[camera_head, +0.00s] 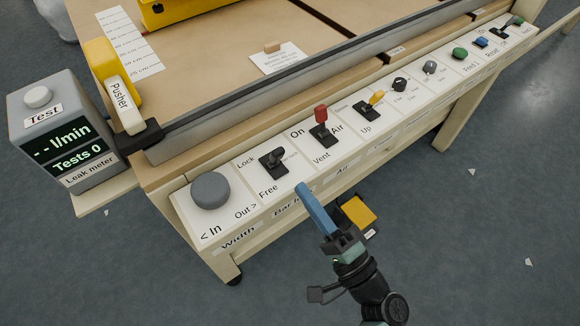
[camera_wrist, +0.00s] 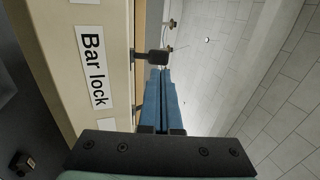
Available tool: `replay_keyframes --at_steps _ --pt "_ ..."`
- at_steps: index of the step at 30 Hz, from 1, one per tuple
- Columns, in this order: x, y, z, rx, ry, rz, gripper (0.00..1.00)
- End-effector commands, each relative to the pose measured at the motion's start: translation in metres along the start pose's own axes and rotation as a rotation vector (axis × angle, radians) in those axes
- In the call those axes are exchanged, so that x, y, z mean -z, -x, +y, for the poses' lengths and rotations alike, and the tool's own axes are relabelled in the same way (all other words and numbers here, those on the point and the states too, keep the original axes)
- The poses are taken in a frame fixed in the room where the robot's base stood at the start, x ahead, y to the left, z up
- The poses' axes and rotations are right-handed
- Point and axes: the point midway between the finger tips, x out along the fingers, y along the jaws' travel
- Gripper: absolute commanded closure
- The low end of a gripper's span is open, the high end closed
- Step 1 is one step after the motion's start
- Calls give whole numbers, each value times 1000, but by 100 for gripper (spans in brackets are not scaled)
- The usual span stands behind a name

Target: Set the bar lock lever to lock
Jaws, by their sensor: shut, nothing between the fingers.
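The bar lock lever (camera_head: 277,156) is a small black lever on a black plate. Its white panel reads "Lock" at the far side and "Free" at the near side; I cannot tell surely which way it is set. My gripper (camera_head: 301,188) has blue fingers, shut and empty, with the tips over the panel's front edge, to the right of and nearer than the lever. In the wrist view a dark lever knob (camera_wrist: 157,58) stands just beyond the shut blue fingertips (camera_wrist: 160,74); whether they touch is unclear. The "Bar lock" label (camera_wrist: 93,66) is at the left.
A grey width knob (camera_head: 210,190) is left of the lever. A red-topped air lever (camera_head: 321,114) and a yellow-topped lever (camera_head: 376,97) stand to the right. A yellow pedal-like block (camera_head: 358,212) is below the panel. The floor in front is mostly clear.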

Motion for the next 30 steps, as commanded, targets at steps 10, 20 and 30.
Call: replay_keyframes --at_steps 10,20,30 --pt "0 -50 0 0 0 0 100" --pt "0 -54 0 0 0 1 100" --pt "0 -57 -5 -35 1 1 100"
